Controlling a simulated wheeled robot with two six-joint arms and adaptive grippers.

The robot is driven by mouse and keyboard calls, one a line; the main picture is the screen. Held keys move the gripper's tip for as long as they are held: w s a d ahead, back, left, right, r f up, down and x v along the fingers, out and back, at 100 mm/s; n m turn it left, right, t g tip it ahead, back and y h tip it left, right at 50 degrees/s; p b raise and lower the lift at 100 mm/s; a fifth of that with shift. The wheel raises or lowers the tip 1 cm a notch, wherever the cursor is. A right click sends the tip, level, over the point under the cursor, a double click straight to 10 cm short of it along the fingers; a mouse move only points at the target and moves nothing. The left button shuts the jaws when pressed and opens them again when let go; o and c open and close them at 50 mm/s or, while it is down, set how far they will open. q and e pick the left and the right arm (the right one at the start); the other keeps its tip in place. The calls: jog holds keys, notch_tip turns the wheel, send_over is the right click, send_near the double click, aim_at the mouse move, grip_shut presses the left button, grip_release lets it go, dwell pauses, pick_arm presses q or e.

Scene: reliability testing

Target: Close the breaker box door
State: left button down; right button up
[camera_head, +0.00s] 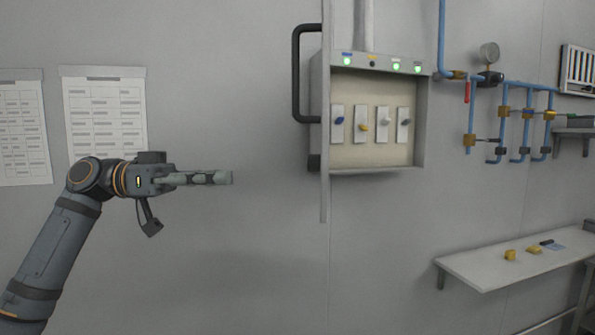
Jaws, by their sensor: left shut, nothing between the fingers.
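The breaker box (422,125) is mounted on the wall at the centre right. Its front is open and shows several switches with blue, yellow, grey and white knobs. The door (325,195) stands open at the box's left side and is seen nearly edge-on. A black bar handle (297,75) sticks out to the left from the door. My left gripper (230,177) is shut and empty, pointing right. It is left of the door and below the handle, apart from both in the picture. My right gripper is not in view.
Blue pipes with valves and a gauge (489,53) run on the wall to the right. A white shelf (480,268) with small yellow items is at the lower right. Paper sheets (105,110) hang at the left. The wall below the box is clear.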

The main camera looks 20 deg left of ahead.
aim_at(314, 119)
pick_arm(q)
jog(key=s+d+r+m+g, duration=0.1)
jog(key=s+r+m+g, duration=0.15)
jog(key=s, duration=0.25)
jog(key=w+d+p, duration=0.3)
jog(key=d+p, duration=0.7)
jog(key=d, duration=0.4)
jog(key=shift+t, duration=0.35)
